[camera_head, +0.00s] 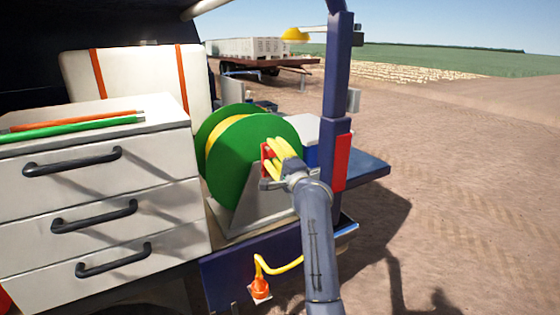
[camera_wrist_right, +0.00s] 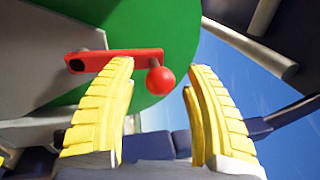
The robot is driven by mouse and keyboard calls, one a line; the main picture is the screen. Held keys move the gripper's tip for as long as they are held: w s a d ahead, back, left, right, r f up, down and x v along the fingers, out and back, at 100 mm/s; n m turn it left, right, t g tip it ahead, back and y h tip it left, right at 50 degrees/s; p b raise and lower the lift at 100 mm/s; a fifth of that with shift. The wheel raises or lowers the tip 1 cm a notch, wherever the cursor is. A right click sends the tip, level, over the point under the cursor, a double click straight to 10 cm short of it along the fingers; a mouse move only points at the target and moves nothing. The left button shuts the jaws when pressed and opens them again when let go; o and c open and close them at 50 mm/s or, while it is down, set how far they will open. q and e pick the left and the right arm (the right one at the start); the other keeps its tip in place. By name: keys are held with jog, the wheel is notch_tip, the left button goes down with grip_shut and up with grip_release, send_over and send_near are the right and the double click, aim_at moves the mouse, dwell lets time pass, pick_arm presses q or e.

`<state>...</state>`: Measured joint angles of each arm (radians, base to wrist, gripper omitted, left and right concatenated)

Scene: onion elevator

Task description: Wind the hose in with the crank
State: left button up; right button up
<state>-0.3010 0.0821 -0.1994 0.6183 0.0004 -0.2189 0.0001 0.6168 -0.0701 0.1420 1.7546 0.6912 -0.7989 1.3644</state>
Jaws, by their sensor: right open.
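The hose reel (camera_head: 262,150) has green round sides and stands on a grey bracket at the rear of the vehicle. Yellow hose (camera_head: 215,146) is wound between its sides. The red crank (camera_wrist_right: 112,58) with a round red knob (camera_wrist_right: 161,80) sits on the green face in the right wrist view. My right gripper (camera_head: 275,160) has yellow fingers and is open. In the right wrist view the knob lies ahead, between the fingertips (camera_wrist_right: 160,75); no contact is visible. A yellow hose end with an orange fitting (camera_head: 260,288) hangs below the deck. My left gripper is not in view.
A white drawer cabinet (camera_head: 95,190) with dark handles stands left of the reel, with green and orange rods on top. A dark blue post (camera_head: 336,100) with a red block (camera_head: 341,162) rises right of the reel. Open dirt ground lies to the right.

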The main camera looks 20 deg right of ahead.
jog(key=v, duration=1.1)
jog(key=shift+s, duration=0.3)
jog(key=shift+d, duration=0.1)
